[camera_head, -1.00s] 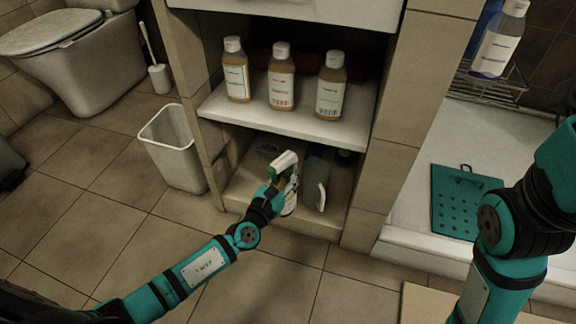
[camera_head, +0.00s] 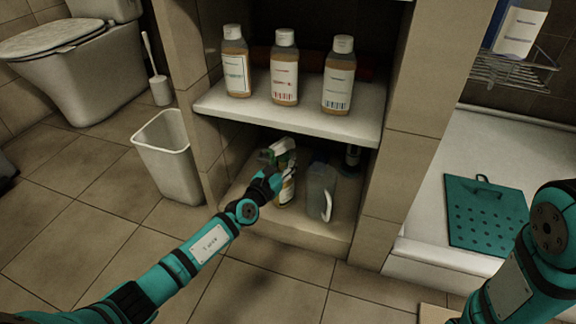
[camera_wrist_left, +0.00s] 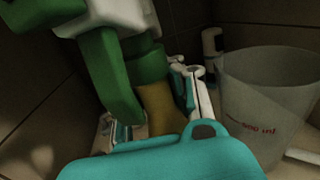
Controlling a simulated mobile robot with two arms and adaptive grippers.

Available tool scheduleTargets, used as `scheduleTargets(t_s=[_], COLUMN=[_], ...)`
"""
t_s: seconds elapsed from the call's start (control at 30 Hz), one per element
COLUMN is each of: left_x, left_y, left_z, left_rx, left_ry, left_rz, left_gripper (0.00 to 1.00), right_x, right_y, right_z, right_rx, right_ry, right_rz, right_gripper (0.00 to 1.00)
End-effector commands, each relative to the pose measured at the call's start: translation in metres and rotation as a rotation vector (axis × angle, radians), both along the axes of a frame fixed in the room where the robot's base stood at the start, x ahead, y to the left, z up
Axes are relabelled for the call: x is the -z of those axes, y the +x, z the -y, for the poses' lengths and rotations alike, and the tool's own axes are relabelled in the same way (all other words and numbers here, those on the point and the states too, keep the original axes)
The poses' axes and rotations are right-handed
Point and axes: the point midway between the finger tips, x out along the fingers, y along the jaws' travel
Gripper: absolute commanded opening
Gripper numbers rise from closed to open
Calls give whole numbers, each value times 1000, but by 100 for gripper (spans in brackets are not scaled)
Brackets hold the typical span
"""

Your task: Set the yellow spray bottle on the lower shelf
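The spray bottle (camera_head: 287,192) has a yellow body, a pale label and a green and white trigger head. It is upright or nearly so, inside the lower shelf compartment (camera_head: 290,228). I cannot tell whether its base touches the shelf. My left gripper (camera_head: 273,178) is at the bottle's neck and partly hides it. In the left wrist view the bottle's yellow neck (camera_wrist_left: 160,107) sits between my left fingers (camera_wrist_left: 155,110), below the green trigger. The gripper looks shut on it. My right arm shows at the right edge, but its gripper is out of view.
A translucent jug (camera_head: 321,190) stands just right of the bottle, with a dark small item (camera_head: 353,155) behind it. The upper shelf (camera_head: 290,121) above holds three brown bottles. A white bin (camera_head: 170,160) stands left of the cabinet.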

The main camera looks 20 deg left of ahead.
Motion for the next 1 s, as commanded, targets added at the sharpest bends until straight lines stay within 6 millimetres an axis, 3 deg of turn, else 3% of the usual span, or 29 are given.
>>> scheduleTargets(t_s=[0.27,0.53,0.87,1.0], left_x=[2,1,-4,-3], left_y=[0,0,0,-18], left_z=[0,0,0,-5], left_rx=[0,0,0,0], left_ry=[0,1,0,4], left_rz=[2,-1,0,-3], left_gripper=[0,36,36,36], right_x=[3,1,-4,-13], right_y=[-1,-1,-1,0], right_z=[0,0,0,0], right_rx=[0,0,0,0], right_ry=[0,0,0,0], right_rz=[3,3,2,2], right_gripper=[40,40,40,40])
